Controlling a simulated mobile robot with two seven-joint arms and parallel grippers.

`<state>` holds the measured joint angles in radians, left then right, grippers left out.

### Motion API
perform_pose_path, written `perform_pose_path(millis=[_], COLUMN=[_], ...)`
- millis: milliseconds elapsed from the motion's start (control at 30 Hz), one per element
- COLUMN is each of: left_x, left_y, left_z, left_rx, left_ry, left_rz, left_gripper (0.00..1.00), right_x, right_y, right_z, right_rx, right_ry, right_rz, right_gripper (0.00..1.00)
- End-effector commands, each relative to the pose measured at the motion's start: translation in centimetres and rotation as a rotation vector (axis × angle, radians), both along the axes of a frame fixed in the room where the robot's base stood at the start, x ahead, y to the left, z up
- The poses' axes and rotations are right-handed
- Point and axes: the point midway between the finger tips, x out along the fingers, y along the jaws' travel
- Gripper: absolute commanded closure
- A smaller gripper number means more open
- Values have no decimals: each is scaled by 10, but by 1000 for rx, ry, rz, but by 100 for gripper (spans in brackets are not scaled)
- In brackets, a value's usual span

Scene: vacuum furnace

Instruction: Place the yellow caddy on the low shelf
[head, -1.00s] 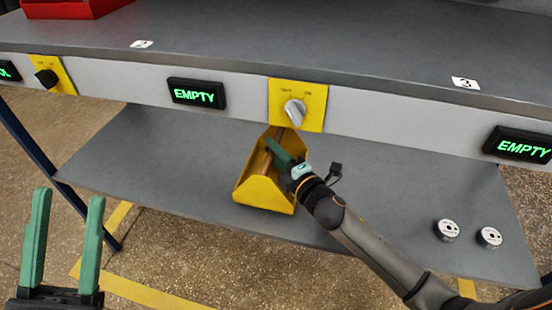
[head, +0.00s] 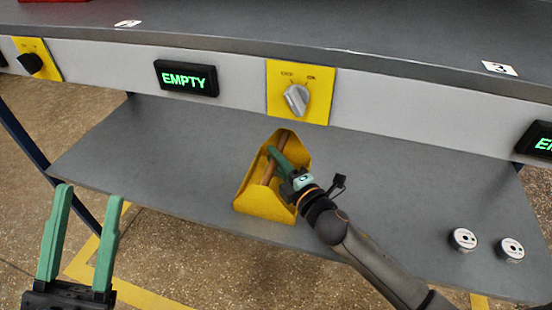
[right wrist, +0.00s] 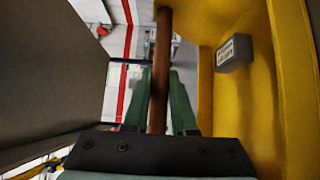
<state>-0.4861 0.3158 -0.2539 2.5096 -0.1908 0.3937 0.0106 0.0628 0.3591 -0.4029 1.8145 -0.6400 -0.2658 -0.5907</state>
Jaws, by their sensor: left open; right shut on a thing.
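The yellow caddy (head: 263,203) is on or just over the low grey shelf (head: 190,160), near its front edge; I cannot tell whether it touches. It looks upright, with a brown bar handle (head: 268,172) along its top. My right gripper (head: 276,156) is shut on this handle. In the right wrist view the handle (right wrist: 161,75) runs between the green fingers, with the caddy's yellow wall (right wrist: 260,100) on the right. My left gripper (head: 88,232) is open and empty, in front of the shelf's left end.
Two small round silver-topped pieces (head: 463,239) (head: 511,249) stand on the shelf's right part. The shelf left of the caddy is clear. Above is the upper bench with a yellow knob plate (head: 318,105) and a lit EMPTY display (head: 186,78).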

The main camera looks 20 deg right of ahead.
Motion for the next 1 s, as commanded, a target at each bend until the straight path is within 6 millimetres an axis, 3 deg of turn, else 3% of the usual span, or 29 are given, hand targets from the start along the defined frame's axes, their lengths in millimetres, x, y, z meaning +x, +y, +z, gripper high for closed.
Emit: perform_pose_path(millis=[33, 300, 633, 1000], left_x=[0, 0, 0, 0], left_y=[0, 0, 1, 2], left_z=[-2, 0, 4, 14], left_rx=[1, 1, -8, -19], left_ry=[0, 0, -1, -2], left_rz=[1, 1, 4, 2], left_gripper=[50, 50, 50, 50], right_x=[0, 0, -1, -54], right_y=[0, 0, -1, -13], right_z=[-2, -1, 3, 1], right_rx=[0, 0, -1, 1], right_ry=[1, 1, 1, 5], right_rz=[0, 0, 0, -2], right_gripper=[74, 45, 45, 45])
